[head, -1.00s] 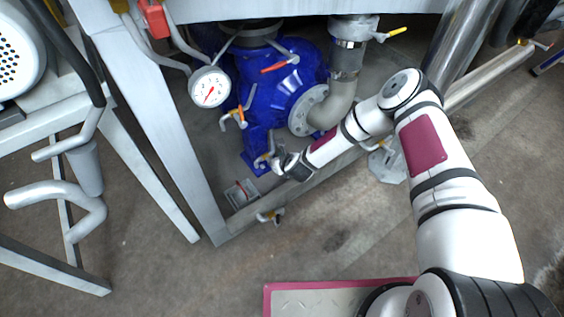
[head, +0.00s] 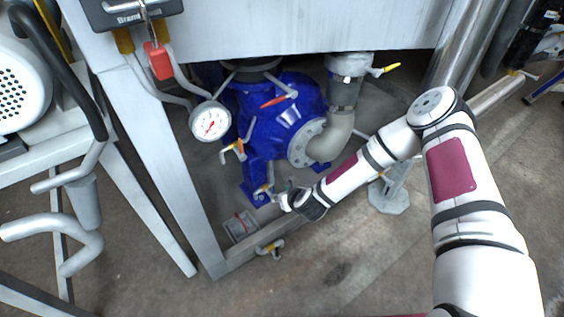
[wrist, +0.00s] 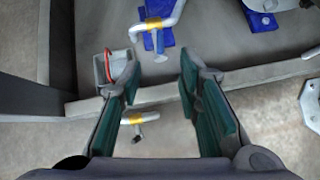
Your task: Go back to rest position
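My gripper (head: 285,197) is at the end of my outstretched arm, low at the frame beam in front of the blue pump (head: 285,105). In the wrist view my gripper (wrist: 158,85) has its two green-padded fingers spread apart with nothing between them. Beyond the fingertips is a pipe handle with a yellow band (wrist: 152,24) on a blue foot. A second yellow-banded valve (wrist: 132,119) shows between the fingers, lower down by the beam.
A pressure gauge (head: 210,121) hangs left of the pump. A grey elbow pipe (head: 332,140) is on its right. The metal leg (head: 150,150) and lower beam (head: 247,254) frame the pump. Bare floor (head: 340,275) lies in front.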

